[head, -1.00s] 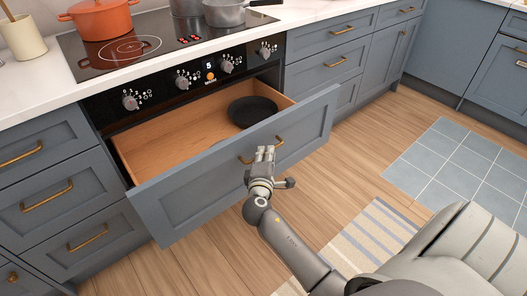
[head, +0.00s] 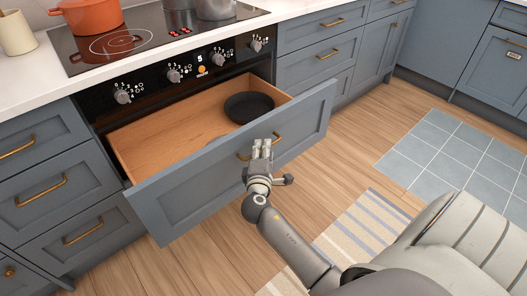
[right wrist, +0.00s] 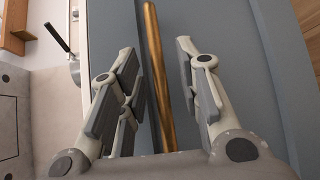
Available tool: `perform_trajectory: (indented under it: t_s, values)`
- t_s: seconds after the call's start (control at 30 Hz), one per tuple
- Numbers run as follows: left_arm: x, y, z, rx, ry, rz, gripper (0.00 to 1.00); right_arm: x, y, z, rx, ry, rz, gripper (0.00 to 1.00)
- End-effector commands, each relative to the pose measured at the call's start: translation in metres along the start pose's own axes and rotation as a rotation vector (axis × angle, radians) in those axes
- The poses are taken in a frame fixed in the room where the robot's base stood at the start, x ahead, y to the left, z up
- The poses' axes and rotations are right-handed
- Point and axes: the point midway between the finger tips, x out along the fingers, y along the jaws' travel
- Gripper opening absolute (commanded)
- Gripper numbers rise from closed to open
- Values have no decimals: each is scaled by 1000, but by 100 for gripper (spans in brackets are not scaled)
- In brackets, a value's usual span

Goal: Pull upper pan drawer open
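The upper pan drawer (head: 180,205) under the cooktop is pulled well out, its blue-grey front standing away from the cabinet. Its wooden inside (head: 160,135) shows, with a dark round pan (head: 248,107) toward the right. My right gripper (head: 262,147) is at the outer face of the front, at the brass handle (head: 280,138). In the right wrist view my gripper's fingers (right wrist: 160,80) are apart, with the handle (right wrist: 152,50) running between them and gaps showing beside it. The gripper hides part of the handle in the head view. My left gripper is not in view.
Above are oven knobs (head: 173,75) and a cooktop (head: 150,38) with an orange pot (head: 92,15) and metal pots (head: 215,8). Closed drawers (head: 45,190) flank the open one. A striped rug (head: 365,228) and free wooden floor (head: 345,155) lie in front.

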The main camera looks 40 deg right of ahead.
Motion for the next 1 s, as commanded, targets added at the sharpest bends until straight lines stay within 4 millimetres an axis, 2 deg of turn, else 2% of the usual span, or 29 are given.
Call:
perform_trajectory:
  t_s: [0.23,0.37,0.8,1.0]
  values:
    - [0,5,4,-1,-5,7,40,-1,0,1,0,-2,0,32]
    - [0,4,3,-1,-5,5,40,-12,-1,0,0,-1,-2,32]
    - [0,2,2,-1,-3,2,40,-99,-1,0,1,-1,-3,32]
    - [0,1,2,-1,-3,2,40,-118,0,0,0,0,-1,32]
